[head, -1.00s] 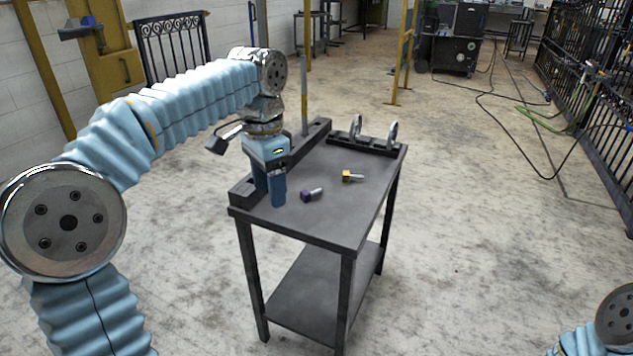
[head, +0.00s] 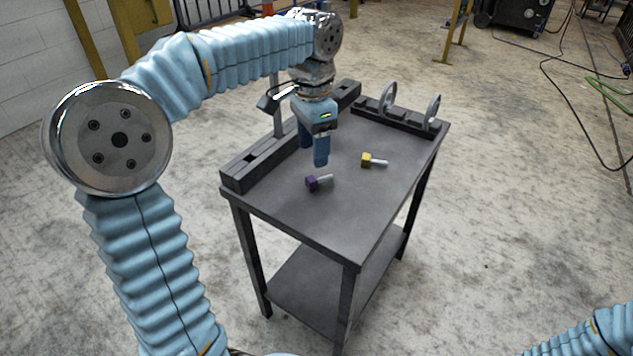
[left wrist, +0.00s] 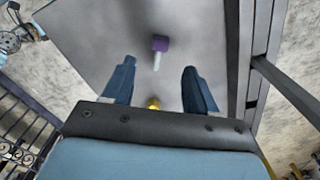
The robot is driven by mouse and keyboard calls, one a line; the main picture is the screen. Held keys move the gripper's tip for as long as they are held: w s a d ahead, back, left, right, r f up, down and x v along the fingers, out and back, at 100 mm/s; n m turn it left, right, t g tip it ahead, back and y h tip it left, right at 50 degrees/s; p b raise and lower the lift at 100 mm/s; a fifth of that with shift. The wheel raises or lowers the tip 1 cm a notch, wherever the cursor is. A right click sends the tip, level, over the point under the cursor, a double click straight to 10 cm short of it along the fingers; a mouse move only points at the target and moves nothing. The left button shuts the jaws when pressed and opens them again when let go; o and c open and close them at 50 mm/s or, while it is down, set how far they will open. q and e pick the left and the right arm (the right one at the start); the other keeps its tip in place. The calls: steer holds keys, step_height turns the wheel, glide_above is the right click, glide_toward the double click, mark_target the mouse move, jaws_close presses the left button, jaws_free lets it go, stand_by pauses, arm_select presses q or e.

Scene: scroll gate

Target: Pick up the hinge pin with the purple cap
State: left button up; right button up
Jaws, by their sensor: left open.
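My left gripper (head: 313,155) points down above the table, just behind the purple-capped pin. Its blue fingers (left wrist: 158,85) are apart and empty.
A dark slotted rail (head: 245,172) runs along the table's left edge, with a post beside it. A dark block with two upright metal rings (head: 388,95) stands at the back edge. The table's front and right parts are clear.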

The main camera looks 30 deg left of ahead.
mark_target(314, 178)
arm_select(q)
step_height(314, 178, down, 7)
steer(key=shift+w+d+f+b, duration=0.1)
steer(key=shift+f+b, duration=0.1)
steer(key=shift+b, duration=0.1)
jaws_close()
stand_by(0.4)
